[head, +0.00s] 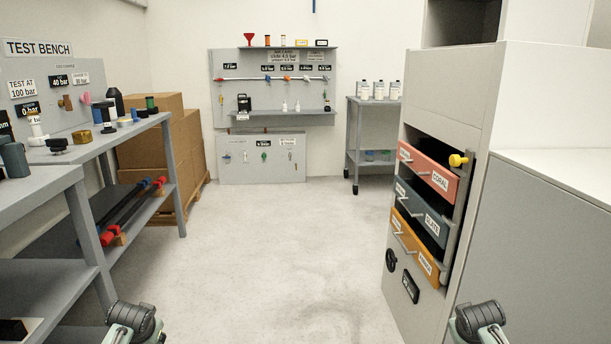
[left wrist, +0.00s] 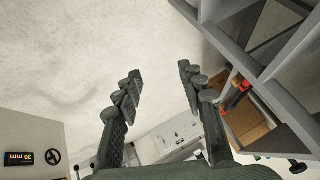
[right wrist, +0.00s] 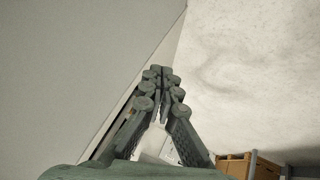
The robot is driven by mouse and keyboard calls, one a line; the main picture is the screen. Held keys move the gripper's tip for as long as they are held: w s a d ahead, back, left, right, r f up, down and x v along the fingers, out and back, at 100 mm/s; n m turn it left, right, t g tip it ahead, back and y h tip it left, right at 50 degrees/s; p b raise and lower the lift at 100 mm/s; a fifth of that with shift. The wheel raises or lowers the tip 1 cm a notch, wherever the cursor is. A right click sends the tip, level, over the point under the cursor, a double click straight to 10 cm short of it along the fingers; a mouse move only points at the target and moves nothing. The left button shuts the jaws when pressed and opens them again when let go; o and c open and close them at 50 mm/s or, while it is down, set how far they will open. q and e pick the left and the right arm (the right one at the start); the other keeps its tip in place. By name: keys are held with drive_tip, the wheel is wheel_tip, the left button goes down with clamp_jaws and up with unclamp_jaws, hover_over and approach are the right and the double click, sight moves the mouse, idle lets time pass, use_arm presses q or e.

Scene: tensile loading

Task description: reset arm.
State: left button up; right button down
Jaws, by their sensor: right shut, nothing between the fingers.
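My left gripper (left wrist: 160,78) is open and empty in the left wrist view, with bare floor and the grey shelving beyond its fingers. My right gripper (right wrist: 161,72) is shut in the right wrist view, its fingertips together with nothing between them, beside a grey cabinet side. In the head view only dark arm parts of mine show at the bottom left and bottom right; the gripper fingers are not visible there.
A test bench (head: 60,178) stands on the left with parts on top. A cabinet with coral (head: 428,170), slate (head: 418,212) and orange (head: 414,247) drawers stands on the right. Cardboard boxes (head: 150,145), a wall panel (head: 225,110) and a trolley (head: 353,140) are at the back. The middle floor (head: 270,240) is clear.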

use_arm(q)
drive_tip(key=s+d+f+g, duration=0.1)
drive_tip(key=s+d+f, duration=0.2)
drive_tip(key=s, duration=0.7)
drive_tip(key=s+d+f+g+h, duration=0.1)
drive_tip(key=s+d+f, duration=0.3)
drive_tip(key=s, duration=0.7)
drive_tip(key=s+d+f+g+h, duration=0.1)
drive_tip(key=s+d+f, duration=0.2)
drive_tip(key=s, duration=0.8)
wheel_tip(320, 180, down, 3)
drive_tip(key=shift+s+d+r+m, duration=0.15)
drive_tip(key=shift+d+r+m, duration=0.1)
drive_tip(key=shift+m, duration=0.15)
use_arm(e)
drive_tip(key=s+a+f+g, duration=0.1)
drive_tip(key=s+a+f, duration=0.2)
drive_tip(key=s, duration=0.7)
drive_tip(key=s+a+f+g+y, duration=0.1)
drive_tip(key=s+a+f, duration=0.3)
drive_tip(key=s, duration=0.7)
drive_tip(key=s+a+f+g+y, duration=0.1)
drive_tip(key=s+a+f, duration=0.2)
drive_tip(key=s, duration=0.8)
wheel_tip(320, 180, down, 3)
drive_tip(key=shift+s+a+r+n, duration=0.15)
drive_tip(key=shift+a+r+n, duration=0.1)
drive_tip(key=shift+n, duration=0.15)
